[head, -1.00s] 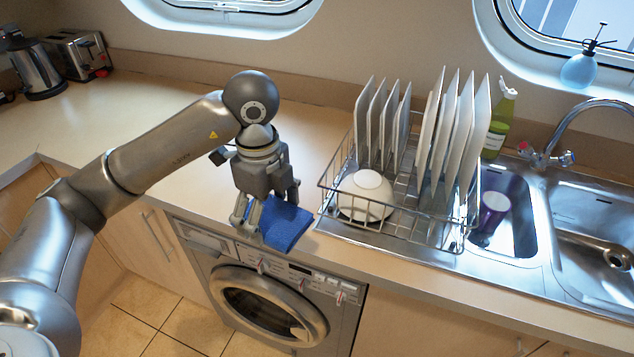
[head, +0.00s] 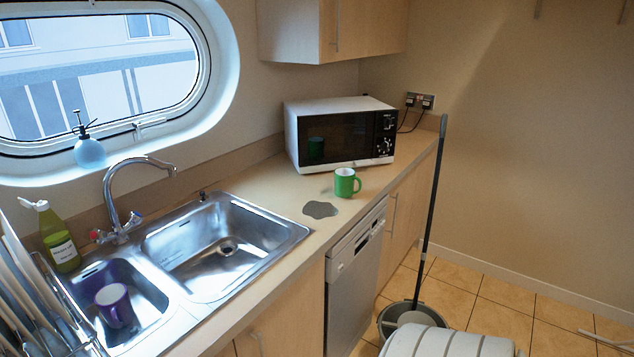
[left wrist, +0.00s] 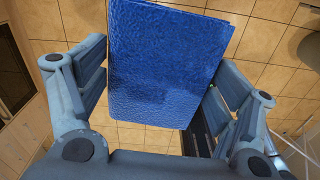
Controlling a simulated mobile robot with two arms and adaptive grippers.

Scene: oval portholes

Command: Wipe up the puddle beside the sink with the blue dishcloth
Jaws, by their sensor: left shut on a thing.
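In the head view a dark, irregular puddle (head: 320,210) lies on the counter just right of the sink (head: 222,245). The blue dishcloth (left wrist: 170,65) fills the middle of the left wrist view. My left gripper (left wrist: 162,80) is shut on it, one finger on each side. Floor tiles show below the cloth there, so it is clear of the counter. The head view now shows neither my left gripper nor the cloth. My right gripper is not in view.
A green mug (head: 346,183) stands close behind the puddle, to its right. A white microwave (head: 340,132) is behind them. A mop (head: 432,215) leans in a bucket (head: 384,318) on the floor. A purple cup (head: 115,305) is in the small basin, beside a green bottle (head: 60,240).

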